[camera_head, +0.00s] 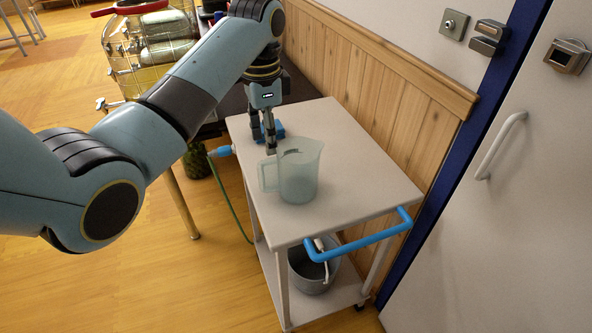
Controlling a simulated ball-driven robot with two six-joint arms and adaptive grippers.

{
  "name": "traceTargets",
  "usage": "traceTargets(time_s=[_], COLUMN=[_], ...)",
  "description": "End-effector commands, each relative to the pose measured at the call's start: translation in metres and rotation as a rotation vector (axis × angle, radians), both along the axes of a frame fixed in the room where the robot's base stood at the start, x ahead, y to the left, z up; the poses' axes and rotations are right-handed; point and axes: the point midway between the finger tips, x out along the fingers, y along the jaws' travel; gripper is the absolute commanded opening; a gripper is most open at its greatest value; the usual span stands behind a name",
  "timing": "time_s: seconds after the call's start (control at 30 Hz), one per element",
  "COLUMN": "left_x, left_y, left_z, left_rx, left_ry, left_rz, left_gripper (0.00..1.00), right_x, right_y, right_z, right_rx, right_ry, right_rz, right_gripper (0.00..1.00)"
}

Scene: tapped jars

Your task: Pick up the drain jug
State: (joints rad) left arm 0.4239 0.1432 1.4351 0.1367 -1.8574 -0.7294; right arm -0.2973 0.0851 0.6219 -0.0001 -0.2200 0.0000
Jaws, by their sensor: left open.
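The drain jug (299,174) is a translucent pale jug standing upright on the white top of a small cart (358,165). Its handle (268,174) points to the left, and it looks empty. My left gripper (271,143) reaches down from above, just behind the handle side of the jug. Its dark fingers are open, with nothing seen between them. I cannot tell whether a fingertip touches the jug. My right gripper is not in view.
A blue object (278,130) lies behind my left gripper on the cart. The cart has a blue push handle (360,241) in front and a metal bucket (312,268) on its lower shelf. Tapped jars (165,45) stand at the back left. Wood panelling (385,80) borders the cart's right side.

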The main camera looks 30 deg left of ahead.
Motion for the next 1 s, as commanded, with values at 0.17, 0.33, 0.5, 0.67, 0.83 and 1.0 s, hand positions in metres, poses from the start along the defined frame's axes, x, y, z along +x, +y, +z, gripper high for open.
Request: traceTargets(time_s=[0.17, 0.33, 0.5, 0.67, 0.83, 1.0], left_x=[-0.001, -0.002, -0.003, -0.002, -0.001, -0.001], left_y=[0.0, 0.0, 0.0, -0.001, 0.0, 0.0], left_z=[-0.031, -0.046, -0.071, -0.093, -0.098, -0.097], left_rx=[0.0, 0.0, 0.0, 0.0, 0.001, 0.0], left_ry=[0.004, 0.003, 0.006, 0.003, 0.001, 0.0], left_rz=[0.002, 0.002, 0.003, 0.002, 0.002, 0.002], left_gripper=[0.43, 0.43, 0.43, 0.43, 0.43, 0.37], right_x=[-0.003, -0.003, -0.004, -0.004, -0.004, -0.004], right_y=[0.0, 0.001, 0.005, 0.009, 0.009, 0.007], right_z=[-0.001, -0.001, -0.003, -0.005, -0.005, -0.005], right_rx=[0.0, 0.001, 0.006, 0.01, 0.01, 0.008], right_ry=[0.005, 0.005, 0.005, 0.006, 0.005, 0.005], right_rz=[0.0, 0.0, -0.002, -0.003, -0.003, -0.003], right_gripper=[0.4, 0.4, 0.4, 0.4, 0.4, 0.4])
